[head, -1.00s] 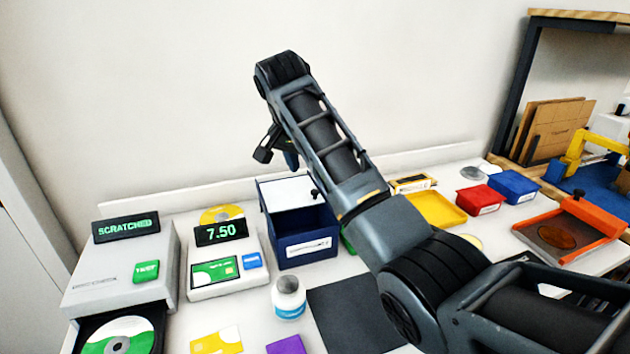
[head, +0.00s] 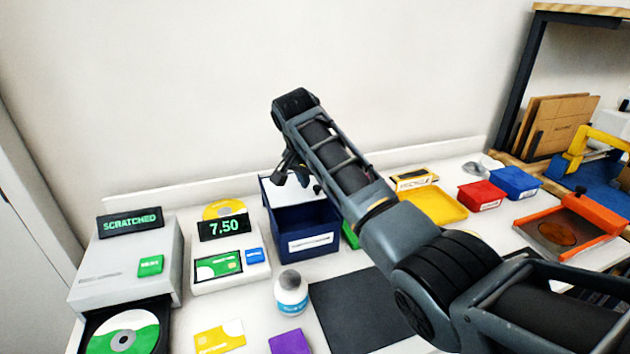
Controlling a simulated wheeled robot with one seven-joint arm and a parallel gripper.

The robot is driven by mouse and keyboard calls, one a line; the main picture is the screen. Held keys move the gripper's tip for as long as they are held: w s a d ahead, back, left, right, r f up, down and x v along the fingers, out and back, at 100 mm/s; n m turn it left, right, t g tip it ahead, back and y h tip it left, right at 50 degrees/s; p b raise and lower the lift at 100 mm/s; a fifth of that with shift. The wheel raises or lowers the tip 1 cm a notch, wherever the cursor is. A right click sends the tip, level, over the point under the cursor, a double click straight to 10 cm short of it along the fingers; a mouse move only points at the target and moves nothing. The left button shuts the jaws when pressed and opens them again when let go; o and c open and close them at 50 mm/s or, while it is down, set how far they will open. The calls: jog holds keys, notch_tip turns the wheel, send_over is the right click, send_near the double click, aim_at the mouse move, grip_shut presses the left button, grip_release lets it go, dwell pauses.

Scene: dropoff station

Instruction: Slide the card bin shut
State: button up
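The card bin (head: 303,243) is a dark blue box with a white label on its front, standing on the white table behind the bottle. Its white lid (head: 287,192) lies toward the back, and the dark inside shows open in front of it. A small black knob (head: 317,189) sits at the lid's right. My gripper (head: 291,178) is above the back of the bin, pointing down, with its fingers apart and nothing seen between them. It is just left of the knob; I cannot tell if it touches the lid.
A card reader showing 7.50 (head: 222,228) and a disc machine (head: 125,262) with its tray out stand left. A white bottle (head: 291,292) and dark mat (head: 362,308) are in front. A yellow tray (head: 437,203) and red box (head: 480,197) stand right.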

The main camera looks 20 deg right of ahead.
grip_shut()
dwell(0.3)
